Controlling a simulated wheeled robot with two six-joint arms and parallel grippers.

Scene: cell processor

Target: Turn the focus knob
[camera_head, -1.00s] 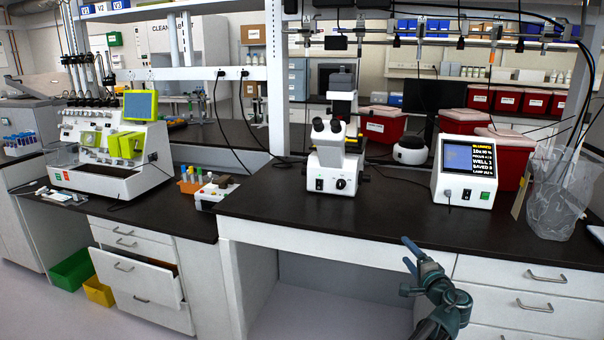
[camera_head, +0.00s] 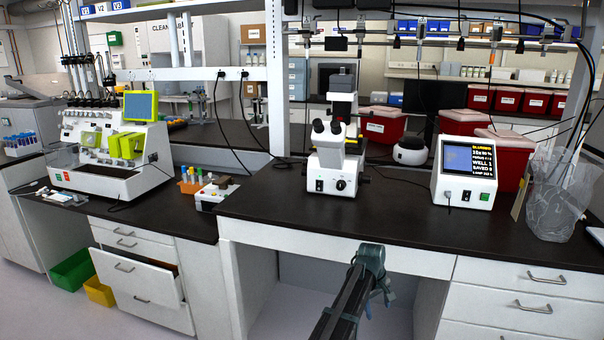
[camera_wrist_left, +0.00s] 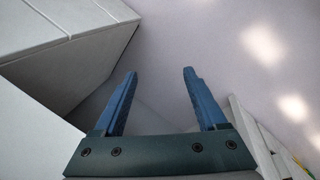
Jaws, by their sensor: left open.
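The white microscope (camera_head: 330,160) with dark eyepieces stands on the black bench in the head view. A round dark knob (camera_head: 341,185) is on its front right, and a smaller dark knob shows at its right side; I cannot tell which is the focus knob. My left gripper (camera_head: 370,258) is in front of the bench's front edge, below and a little right of the microscope, and apart from it. Its fingers are mostly hidden in the head view. In the left wrist view the blue fingers of my left gripper (camera_wrist_left: 160,72) are spread, with nothing between them. My right gripper is not in view.
A white box with a screen (camera_head: 464,172) stands right of the microscope, with a clear bag (camera_head: 552,200) beyond it. The black bench top (camera_head: 400,215) is clear in front. White drawers (camera_head: 525,290) are below at right. Red bins stand behind.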

